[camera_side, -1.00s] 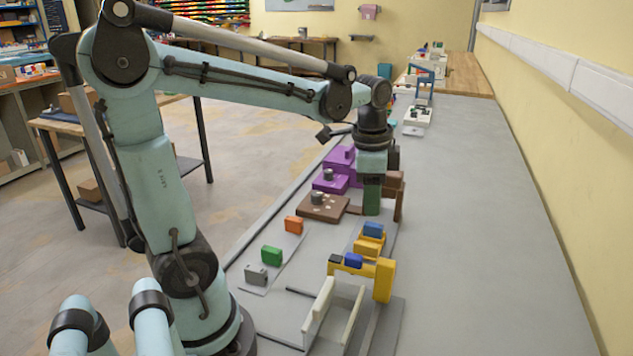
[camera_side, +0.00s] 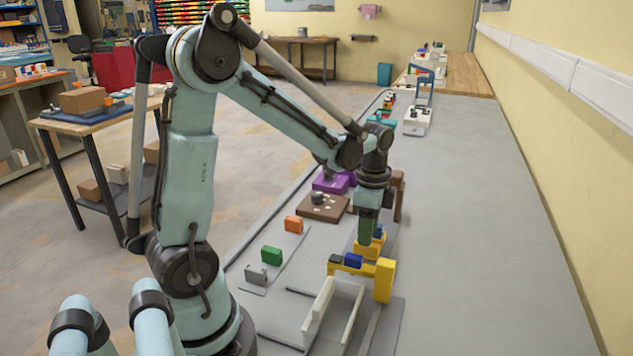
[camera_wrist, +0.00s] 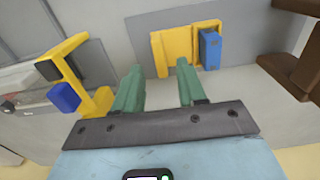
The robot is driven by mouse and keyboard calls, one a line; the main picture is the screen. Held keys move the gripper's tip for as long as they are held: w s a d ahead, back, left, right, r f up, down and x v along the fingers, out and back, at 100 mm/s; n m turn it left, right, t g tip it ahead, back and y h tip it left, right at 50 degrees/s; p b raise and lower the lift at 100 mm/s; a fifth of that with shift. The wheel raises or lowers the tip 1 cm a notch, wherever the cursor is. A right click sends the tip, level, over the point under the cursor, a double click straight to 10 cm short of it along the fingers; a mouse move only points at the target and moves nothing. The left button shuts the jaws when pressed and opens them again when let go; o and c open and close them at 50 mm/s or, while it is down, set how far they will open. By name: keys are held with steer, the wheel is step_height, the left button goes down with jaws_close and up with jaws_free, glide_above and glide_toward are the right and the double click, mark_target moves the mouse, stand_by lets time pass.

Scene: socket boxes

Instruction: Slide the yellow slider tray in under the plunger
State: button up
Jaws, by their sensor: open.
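The yellow slider tray (camera_side: 364,250) lies flat on a grey base, with a blue block (camera_side: 379,231) on it. In the wrist view the tray (camera_wrist: 183,50) is ahead of my fingers, with the blue block (camera_wrist: 209,48) at its right side. A yellow frame (camera_side: 384,280) stands just in front of the tray, carrying a black part (camera_side: 335,259) and a blue part (camera_side: 354,261); I cannot tell which is the plunger. The frame is at left in the wrist view (camera_wrist: 98,102).
A brown stand (camera_side: 398,195) is close behind my gripper. A brown block with a knob (camera_side: 320,206) and a purple fixture (camera_side: 331,182) stand left of it. Orange (camera_side: 293,224), green (camera_side: 271,254) and grey blocks sit at left. The bench at right is clear.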

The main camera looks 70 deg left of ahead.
steer(key=shift+f, duration=1.75)
jaws_close()
